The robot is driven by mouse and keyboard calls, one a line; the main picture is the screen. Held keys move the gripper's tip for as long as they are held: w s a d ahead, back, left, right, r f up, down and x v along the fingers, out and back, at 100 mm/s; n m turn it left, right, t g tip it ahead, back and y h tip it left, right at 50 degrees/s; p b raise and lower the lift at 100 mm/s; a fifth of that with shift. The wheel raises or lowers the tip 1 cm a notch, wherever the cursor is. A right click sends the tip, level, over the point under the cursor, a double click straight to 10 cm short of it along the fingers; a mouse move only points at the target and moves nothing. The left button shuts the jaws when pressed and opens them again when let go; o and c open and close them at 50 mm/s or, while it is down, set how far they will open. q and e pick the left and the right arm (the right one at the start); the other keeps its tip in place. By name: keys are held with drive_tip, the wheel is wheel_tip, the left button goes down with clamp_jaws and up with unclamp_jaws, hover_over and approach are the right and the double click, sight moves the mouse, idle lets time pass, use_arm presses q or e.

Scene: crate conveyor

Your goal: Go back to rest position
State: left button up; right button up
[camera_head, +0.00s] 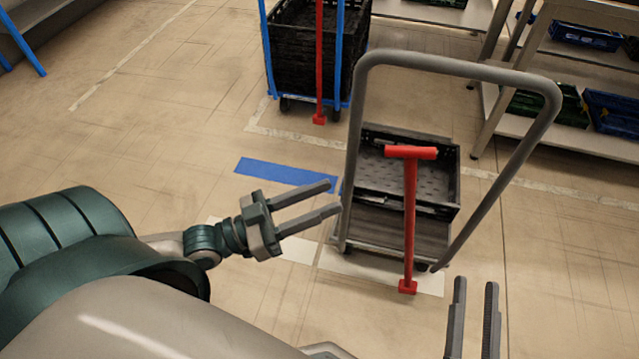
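My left gripper (325,198) is open and empty. It is in the middle of the head view, with its two fingers pointing right towards the grey cart (352,150). My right gripper (475,283) shows only as two upright fingers at the lower right. They stand apart with nothing between them; the rest of that arm is out of view. A black crate (455,190) sits on the cart's deck, behind the cart's tall grey handle.
A red T-shaped bar (410,220) stands upright at the cart's front. A blue-framed trolley (344,50) with black crates is further back. Shelves (560,70) with crates are at upper right. Blue tape (285,172) marks the floor. The floor at left is clear.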

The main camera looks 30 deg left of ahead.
idle(0.4)
